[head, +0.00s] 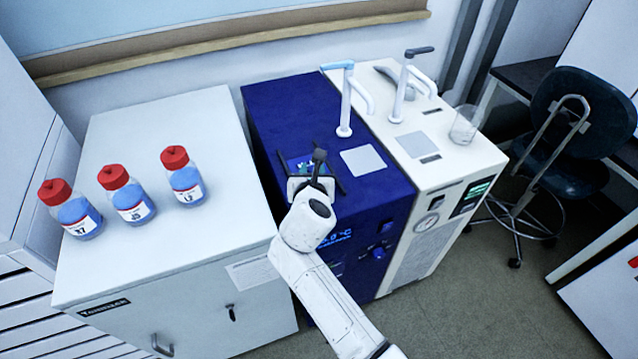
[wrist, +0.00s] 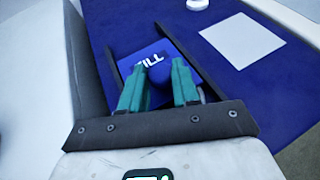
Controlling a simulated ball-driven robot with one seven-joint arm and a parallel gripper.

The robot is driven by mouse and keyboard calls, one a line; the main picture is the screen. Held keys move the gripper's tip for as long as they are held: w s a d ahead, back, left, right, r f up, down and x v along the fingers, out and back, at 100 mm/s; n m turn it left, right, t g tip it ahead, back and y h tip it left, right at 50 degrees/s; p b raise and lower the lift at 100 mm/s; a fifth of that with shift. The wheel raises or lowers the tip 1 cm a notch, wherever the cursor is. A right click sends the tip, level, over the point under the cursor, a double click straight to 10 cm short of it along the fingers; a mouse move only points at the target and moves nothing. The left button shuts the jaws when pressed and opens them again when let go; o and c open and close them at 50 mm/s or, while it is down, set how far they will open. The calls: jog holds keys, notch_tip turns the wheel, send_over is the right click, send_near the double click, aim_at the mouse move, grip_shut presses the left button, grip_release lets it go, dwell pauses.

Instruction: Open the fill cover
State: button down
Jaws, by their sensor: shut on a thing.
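The fill cover (wrist: 150,56) is a small blue plate with the white letters "ILL" showing, on top of the dark blue unit (head: 285,105). A rounded blue knob (wrist: 160,82) stands on the cover. My gripper (wrist: 160,86) has teal fingers on both sides of this knob and is shut on it. The fingers hide part of the cover and its lettering. In the head view my gripper (head: 312,168) is over the front left part of the unit's top, and my wrist hides most of the cover. The cover appears to lie flat.
A grey-white square plate (head: 363,160) and a tap with a blue handle (head: 345,100) are on the blue unit. A white unit (head: 440,170) with a beaker (head: 466,124) stands to the right. Red-capped bottles (head: 186,177) stand on the white cabinet (head: 220,130) to the left.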

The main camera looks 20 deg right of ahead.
aim_at(306, 160)
jog(key=w, duration=0.4)
jog(key=shift+w+b, duration=0.2)
jog(key=shift+b, duration=0.15)
jog(key=c, duration=0.9)
grip_release()
jog(key=shift+o, duration=0.2)
jog(key=p+v, duration=0.1)
jog(key=v, duration=1)
jog(key=shift+w, duration=0.1)
